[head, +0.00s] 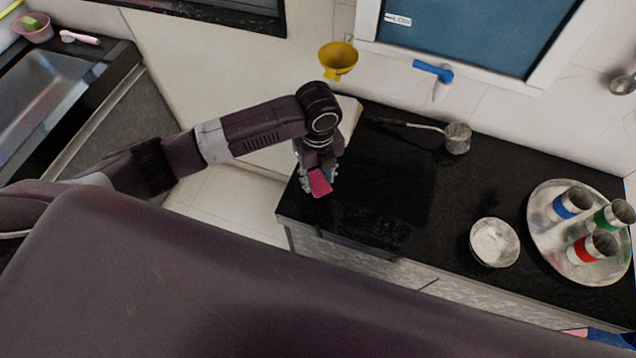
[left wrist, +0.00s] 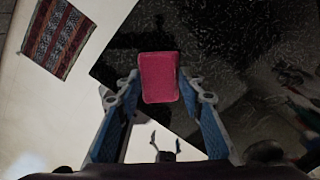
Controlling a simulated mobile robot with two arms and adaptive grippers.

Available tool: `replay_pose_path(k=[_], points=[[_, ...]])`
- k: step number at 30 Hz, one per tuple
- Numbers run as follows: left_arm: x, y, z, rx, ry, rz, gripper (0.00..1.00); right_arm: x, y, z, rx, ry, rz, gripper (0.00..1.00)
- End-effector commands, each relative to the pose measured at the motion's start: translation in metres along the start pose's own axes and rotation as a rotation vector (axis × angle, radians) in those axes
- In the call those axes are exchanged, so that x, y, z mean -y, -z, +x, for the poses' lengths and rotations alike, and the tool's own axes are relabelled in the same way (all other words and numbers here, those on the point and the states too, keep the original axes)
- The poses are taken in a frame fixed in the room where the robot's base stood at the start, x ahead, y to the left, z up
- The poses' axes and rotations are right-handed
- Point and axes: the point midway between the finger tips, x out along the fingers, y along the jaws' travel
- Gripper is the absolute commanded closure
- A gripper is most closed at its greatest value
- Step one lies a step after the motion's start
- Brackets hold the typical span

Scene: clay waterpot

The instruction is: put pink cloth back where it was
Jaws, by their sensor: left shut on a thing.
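The pink cloth (head: 320,183) shows as a small, flat, deep-pink rectangle at my left gripper (head: 319,180). My left gripper is shut on it, over the left end of the black counter. In the left wrist view the cloth (left wrist: 159,77) sits between the two blue-padded fingertips of my left gripper (left wrist: 160,88). A small dark pronged shape low in that view may be my right gripper (left wrist: 165,145); its jaws are too small to read.
The black counter (head: 400,200) is clear in its middle. A bowl (head: 495,243) and a round tray (head: 545,235) with several banded cups stand right. A yellow funnel (head: 338,58) hangs on the wall.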

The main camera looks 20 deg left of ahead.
Motion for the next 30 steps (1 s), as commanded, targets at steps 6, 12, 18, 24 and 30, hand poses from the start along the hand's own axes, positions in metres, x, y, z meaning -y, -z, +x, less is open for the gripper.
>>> replay_pose_path(k=[6,12,18,24,30], points=[[-0.001,0.001,0.032,-0.001,-0.003,-0.001,0.88,-0.006,-0.001,-0.005,0.002,-0.007,-0.003,0.00],[0.000,0.000,0.041,0.000,0.000,0.000,0.88,-0.011,-0.002,-0.006,0.003,-0.013,-0.002,0.00],[0.000,0.000,0.042,0.000,0.000,0.000,0.88,-0.014,-0.002,-0.005,0.003,-0.016,0.000,0.00],[-0.001,0.000,0.044,0.000,-0.001,0.000,0.53,-0.014,-0.002,-0.005,0.003,-0.016,0.000,0.00],[-0.001,0.000,0.043,0.000,-0.001,0.000,0.47,-0.014,-0.002,-0.005,0.003,-0.016,0.000,0.00]])
